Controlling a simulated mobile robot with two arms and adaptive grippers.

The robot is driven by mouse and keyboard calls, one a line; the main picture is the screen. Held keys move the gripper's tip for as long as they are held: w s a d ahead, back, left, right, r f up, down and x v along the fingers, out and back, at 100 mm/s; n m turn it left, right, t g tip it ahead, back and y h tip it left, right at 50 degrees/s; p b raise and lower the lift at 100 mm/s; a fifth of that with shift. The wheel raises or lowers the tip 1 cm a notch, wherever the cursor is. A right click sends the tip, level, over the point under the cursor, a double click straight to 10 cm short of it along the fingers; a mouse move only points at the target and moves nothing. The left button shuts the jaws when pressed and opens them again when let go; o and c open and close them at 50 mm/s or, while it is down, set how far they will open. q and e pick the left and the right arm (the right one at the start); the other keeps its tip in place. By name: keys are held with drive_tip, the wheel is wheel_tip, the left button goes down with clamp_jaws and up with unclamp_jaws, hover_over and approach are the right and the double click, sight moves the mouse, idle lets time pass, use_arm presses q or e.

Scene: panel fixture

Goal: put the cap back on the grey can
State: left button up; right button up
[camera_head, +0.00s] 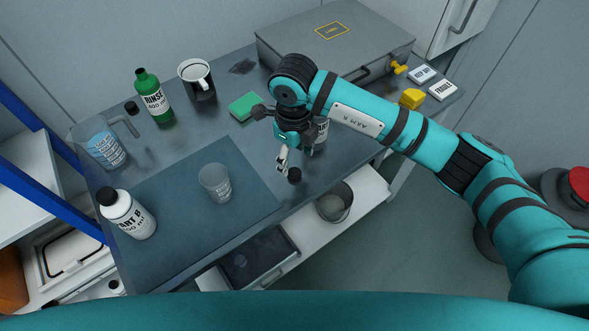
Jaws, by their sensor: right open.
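A pale grey can (322,130) with a printed label stands on the table behind my right gripper. The gripper and arm hide its top and much of its body. A small black cap (294,175) lies on the table near its front edge, in front of the can. My right gripper (284,163) is open and points down just beside and above the cap, on its left in the picture. I cannot tell whether a fingertip touches the cap. My left gripper is not in view.
A green bottle (153,98) stands at the back left near another black cap (131,108). A capped white bottle (130,216), clear cup (215,183), jug (101,144), mug (197,80), green sponge (243,107) and grey case (335,42) are around.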

sight(295, 173)
drive_tip(key=shift+f, duration=0.8)
drive_tip(key=shift+f+p, duration=0.3)
drive_tip(key=f, duration=0.2)
drive_tip(key=f+p, duration=0.1)
drive_tip(key=shift+w+d+f, duration=0.1)
drive_tip(key=shift+w+f, duration=0.1)
drive_tip(key=shift+f, duration=0.55)
drive_tip(key=c, duration=0.8)
